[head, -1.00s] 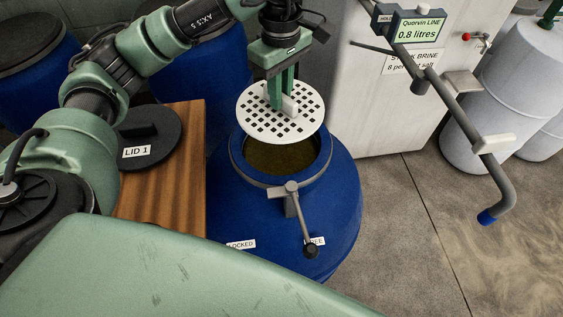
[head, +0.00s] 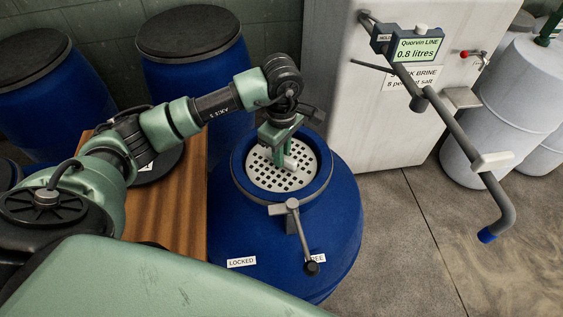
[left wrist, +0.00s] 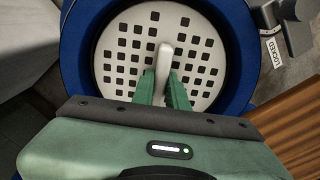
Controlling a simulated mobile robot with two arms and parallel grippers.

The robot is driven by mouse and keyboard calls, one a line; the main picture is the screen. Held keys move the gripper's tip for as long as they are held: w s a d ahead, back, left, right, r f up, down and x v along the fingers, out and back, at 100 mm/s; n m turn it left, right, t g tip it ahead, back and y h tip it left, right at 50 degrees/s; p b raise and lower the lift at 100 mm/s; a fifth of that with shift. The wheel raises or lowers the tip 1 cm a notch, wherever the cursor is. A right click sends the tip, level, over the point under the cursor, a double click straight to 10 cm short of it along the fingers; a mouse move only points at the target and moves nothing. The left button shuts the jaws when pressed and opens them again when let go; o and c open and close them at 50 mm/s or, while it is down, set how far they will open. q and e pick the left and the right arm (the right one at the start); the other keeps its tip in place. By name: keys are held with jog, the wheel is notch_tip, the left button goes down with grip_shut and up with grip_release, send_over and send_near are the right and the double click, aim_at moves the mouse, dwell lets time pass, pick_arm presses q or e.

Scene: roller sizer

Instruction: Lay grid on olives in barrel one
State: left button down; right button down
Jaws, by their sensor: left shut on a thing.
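The white perforated grid (head: 264,177) lies inside the mouth of the blue barrel (head: 335,225), within its blue rim. It looks about level. My left gripper (head: 283,160) reaches down into the mouth and is shut on the grid's upright handle. In the left wrist view the grid (left wrist: 112,58) fills most of the opening, and the green fingers (left wrist: 163,88) close on the pale handle (left wrist: 163,60). The olives are hidden under the grid. I cannot tell whether the grid touches them. My right gripper is not in view.
A clamp lever (head: 302,238) sits at the barrel's front rim, pointing towards the FREE label, near the LOCKED label (head: 241,262). The brine pipe (head: 455,125) hangs at right. A wooden surface (head: 180,205) with a dark lid (head: 160,165) stands at left, partly behind my arm.

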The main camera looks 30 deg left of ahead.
pick_arm(q)
notch_tip(320, 180, down, 4)
jog(key=shift+f+p, duration=0.2)
jog(key=shift+p, duration=0.15)
jog(key=shift+f, duration=0.1)
jog(key=c, duration=1.8)
grip_release()
jog(key=shift+f, duration=0.1)
jog(key=o, duration=0.4)
